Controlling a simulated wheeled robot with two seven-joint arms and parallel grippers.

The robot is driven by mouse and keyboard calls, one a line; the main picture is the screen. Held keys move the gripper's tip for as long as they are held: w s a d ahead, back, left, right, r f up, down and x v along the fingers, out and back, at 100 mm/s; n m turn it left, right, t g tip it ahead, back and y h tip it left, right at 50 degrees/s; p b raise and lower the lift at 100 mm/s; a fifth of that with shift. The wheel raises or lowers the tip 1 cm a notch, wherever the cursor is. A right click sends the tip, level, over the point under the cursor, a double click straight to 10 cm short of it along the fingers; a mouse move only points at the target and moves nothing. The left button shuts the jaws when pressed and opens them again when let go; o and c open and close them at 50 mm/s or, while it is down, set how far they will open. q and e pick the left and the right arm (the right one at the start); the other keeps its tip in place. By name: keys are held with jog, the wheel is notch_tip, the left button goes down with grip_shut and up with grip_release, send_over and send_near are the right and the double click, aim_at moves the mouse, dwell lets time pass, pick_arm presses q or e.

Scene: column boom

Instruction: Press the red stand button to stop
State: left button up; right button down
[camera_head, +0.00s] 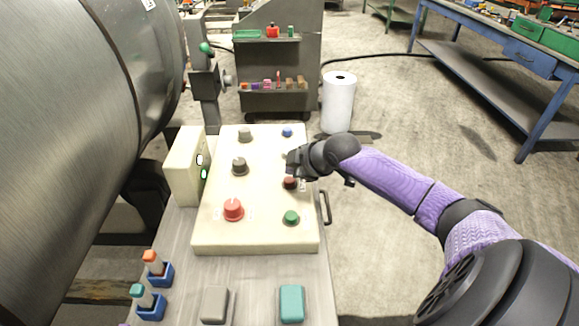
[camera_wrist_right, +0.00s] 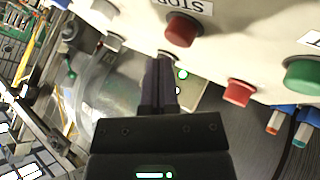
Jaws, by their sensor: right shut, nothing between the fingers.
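The cream control panel (camera_head: 262,235) stands on a grey bench. A dark red button (camera_head: 290,182) sits on its right side, above a green button (camera_head: 291,217). In the right wrist view the red button (camera_wrist_right: 183,28) sits beside a label reading STOP (camera_wrist_right: 187,5). My right gripper (camera_head: 292,163) is over the panel's right side, just above the red button in the picture. In the wrist view its fingers (camera_wrist_right: 161,60) are shut together and empty, with their tips below and left of the red button. I cannot tell any contact. My left gripper is out of view.
A large metal drum (camera_head: 80,120) fills the left. Open floor lies right.

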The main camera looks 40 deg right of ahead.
aim_at(293, 180)
jog(key=shift+f, duration=0.15)
dwell(0.4)
jog(key=shift+f, duration=0.3)
jog(key=shift+f, duration=0.5)
dwell(0.6)
jog(key=shift+r+p, duration=0.75)
jog(key=shift+r, duration=0.2)
notch_tip(293, 180, up, 5)
jog(key=p, duration=0.5)
jog(key=shift+r, duration=0.15)
jog(key=shift+f, duration=0.2)
